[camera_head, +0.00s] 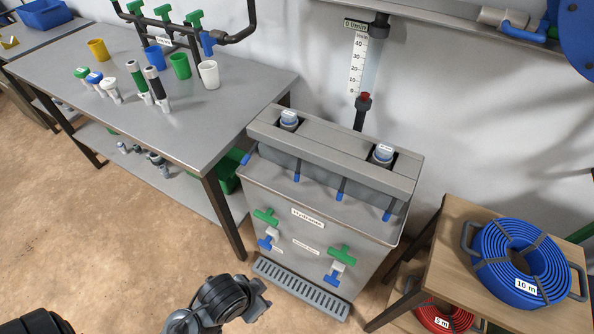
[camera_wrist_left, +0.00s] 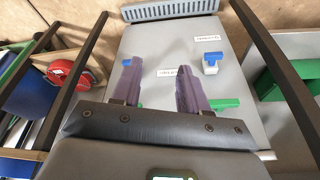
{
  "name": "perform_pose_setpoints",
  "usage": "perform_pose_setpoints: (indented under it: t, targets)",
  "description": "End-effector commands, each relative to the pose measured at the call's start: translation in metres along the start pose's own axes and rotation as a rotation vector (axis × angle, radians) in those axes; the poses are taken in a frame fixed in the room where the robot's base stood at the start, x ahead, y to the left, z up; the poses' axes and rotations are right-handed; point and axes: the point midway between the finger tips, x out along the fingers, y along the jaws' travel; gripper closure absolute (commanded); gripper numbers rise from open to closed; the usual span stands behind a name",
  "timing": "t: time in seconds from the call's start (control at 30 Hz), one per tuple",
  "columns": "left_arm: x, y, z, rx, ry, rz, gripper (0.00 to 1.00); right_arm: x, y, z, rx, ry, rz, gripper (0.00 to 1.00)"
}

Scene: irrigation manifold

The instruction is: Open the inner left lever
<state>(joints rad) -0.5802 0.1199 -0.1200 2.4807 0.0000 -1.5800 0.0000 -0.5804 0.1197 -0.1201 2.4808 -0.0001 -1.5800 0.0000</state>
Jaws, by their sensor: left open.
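The grey box (camera_head: 305,232) carries several blue levers along its upper edge: far left (camera_head: 246,159), inner left (camera_head: 297,172), inner right (camera_head: 340,190) and far right (camera_head: 388,214). Its front has two green-handled taps, left (camera_head: 265,216) and right (camera_head: 342,254), each with a blue-handled tap below, left (camera_head: 267,243) and right (camera_head: 335,273). My left gripper (camera_wrist_left: 158,55) is open and empty over the box front in the wrist view, its fingers hiding part of one side. There the left blue tap (camera_wrist_left: 210,62) lies clear of the fingers. The blue upper-edge levers are not distinguishable in that view.
A drain grate (camera_head: 300,288) runs along the box's foot. A steel table (camera_head: 150,70) with cups and fittings stands left. A wooden stand (camera_head: 455,280) with a blue hose coil (camera_head: 520,262) stands right. A dark part of my own arm is low in the head view.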

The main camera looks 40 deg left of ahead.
Motion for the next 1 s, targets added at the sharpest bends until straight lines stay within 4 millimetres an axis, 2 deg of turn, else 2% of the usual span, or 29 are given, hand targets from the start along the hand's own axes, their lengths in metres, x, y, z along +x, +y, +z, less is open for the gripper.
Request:
perform_pose_setpoints:
  t: [0.23,0.37,0.53,0.67,0.8,1.0]
  targets:
    - [0.001,0.000,0.000,-0.002,0.000,0.000,0.56,0.000,-0.001,0.000,0.004,0.000,-0.003,0.57]
    - [0.000,0.000,-0.009,-0.007,0.049,0.000,0.56,0.000,-0.001,0.000,0.004,0.000,-0.003,0.57]
    - [0.004,-0.002,-0.044,-0.030,0.235,-0.001,0.56,0.000,-0.001,0.000,0.004,0.000,-0.003,0.57]
    - [0.014,-0.013,-0.078,-0.069,0.441,-0.016,0.56,0.000,-0.001,0.000,0.002,-0.001,-0.002,0.57]
    - [0.014,-0.036,-0.117,-0.119,0.693,-0.053,0.56,-0.007,0.001,-0.002,-0.001,-0.002,0.001,0.57]
    - [0.001,-0.076,-0.158,-0.171,1.015,-0.131,0.56,-0.021,0.002,-0.006,-0.006,-0.002,0.004,0.57]
